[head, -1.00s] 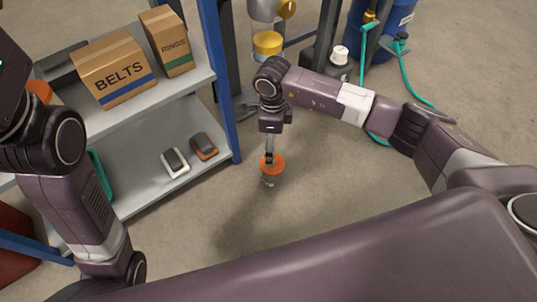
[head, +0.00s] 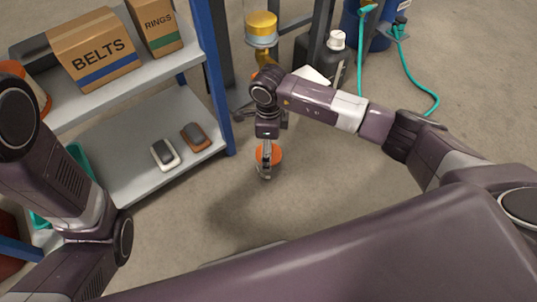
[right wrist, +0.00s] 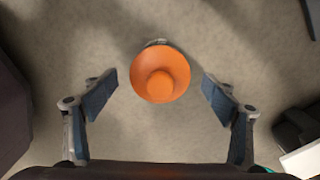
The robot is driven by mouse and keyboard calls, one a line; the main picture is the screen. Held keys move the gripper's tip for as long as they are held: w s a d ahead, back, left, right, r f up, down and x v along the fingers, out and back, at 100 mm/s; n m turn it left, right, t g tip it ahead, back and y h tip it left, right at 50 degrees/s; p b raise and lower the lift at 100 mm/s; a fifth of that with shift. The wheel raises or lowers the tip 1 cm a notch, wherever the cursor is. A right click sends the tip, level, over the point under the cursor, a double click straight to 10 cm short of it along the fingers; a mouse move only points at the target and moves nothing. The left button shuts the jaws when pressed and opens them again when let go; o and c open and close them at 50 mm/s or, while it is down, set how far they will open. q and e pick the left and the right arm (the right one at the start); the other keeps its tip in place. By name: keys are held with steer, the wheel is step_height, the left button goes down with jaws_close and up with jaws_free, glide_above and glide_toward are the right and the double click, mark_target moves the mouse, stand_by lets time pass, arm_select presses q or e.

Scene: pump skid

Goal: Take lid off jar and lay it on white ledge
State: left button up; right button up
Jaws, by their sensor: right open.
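A clear jar with an orange lid (head: 276,154) stands on the floor below my right arm. In the right wrist view the lid (right wrist: 160,74) is seen from above, round with a raised middle knob. My right gripper (right wrist: 160,88) is open, with one finger on each side of the lid and gaps between. In the head view the right gripper (head: 266,158) partly covers the lid and jar. A white flat surface (head: 312,75), likely the white ledge, shows behind my right arm; a white corner (right wrist: 302,161) is also in the right wrist view. My left gripper is out of view.
A grey shelf unit (head: 125,175) with blue posts stands at left, holding a BELTS box (head: 95,50) and a RINGS box (head: 157,24). Floor around the jar is clear.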

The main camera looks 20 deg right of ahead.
steer(key=c, duration=1.1)
steer(key=shift+c, duration=0.3)
